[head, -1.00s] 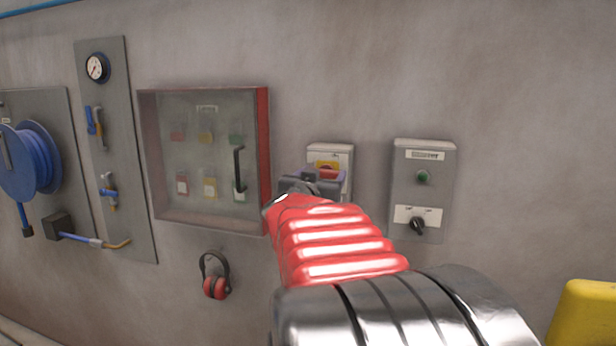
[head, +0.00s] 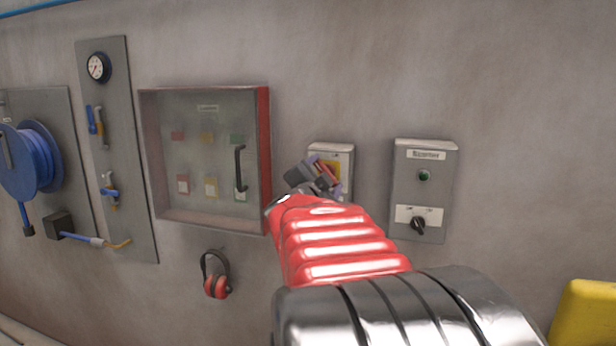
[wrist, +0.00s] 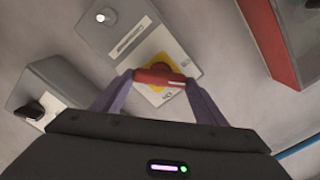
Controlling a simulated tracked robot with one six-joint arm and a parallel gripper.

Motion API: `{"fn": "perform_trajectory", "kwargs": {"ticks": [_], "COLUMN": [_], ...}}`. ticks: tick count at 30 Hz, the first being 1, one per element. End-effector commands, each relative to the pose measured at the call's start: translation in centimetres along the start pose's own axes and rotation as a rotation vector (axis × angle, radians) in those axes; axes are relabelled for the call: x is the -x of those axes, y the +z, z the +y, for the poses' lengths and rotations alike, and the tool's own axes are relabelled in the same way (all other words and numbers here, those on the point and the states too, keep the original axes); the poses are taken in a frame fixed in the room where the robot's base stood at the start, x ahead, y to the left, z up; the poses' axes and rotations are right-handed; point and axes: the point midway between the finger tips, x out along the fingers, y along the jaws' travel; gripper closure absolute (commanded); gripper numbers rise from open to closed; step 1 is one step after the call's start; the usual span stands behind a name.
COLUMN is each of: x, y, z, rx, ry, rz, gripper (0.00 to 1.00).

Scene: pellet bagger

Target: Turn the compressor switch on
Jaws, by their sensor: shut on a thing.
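A small switch box (head: 342,152) with a yellow plate and a red handle (head: 326,176) is on the wall, partly hidden behind my arm. My gripper (wrist: 160,79) is shut on the red handle (wrist: 158,77), with one purple finger at each end. In the wrist view the yellow plate (wrist: 153,68) shows behind the handle. In the head view the handle and jaws sit on a slant, left end higher. The lettering on the box is too small to read.
Right of it is a grey box (head: 445,180) with a green button or lamp and a black knob (head: 418,225). Left is a red-edged glass cabinet (head: 264,140). Ear defenders (head: 215,280) hang below. A yellow object (head: 585,315) is at lower right.

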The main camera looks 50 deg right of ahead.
Motion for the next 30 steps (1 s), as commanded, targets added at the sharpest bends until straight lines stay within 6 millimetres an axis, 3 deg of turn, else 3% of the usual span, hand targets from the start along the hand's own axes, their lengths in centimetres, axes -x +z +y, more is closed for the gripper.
{"fn": "perform_trajectory", "kwargs": {"ticks": [18, 30], "x": [-0.12, -0.13], "y": [-0.23, -0.16], "z": [0.55, 0.72], "rx": [-0.555, -0.716], "ry": [0.003, 0.004], "rz": [0.009, 0.010], "gripper": [0.57, 0.57]}}
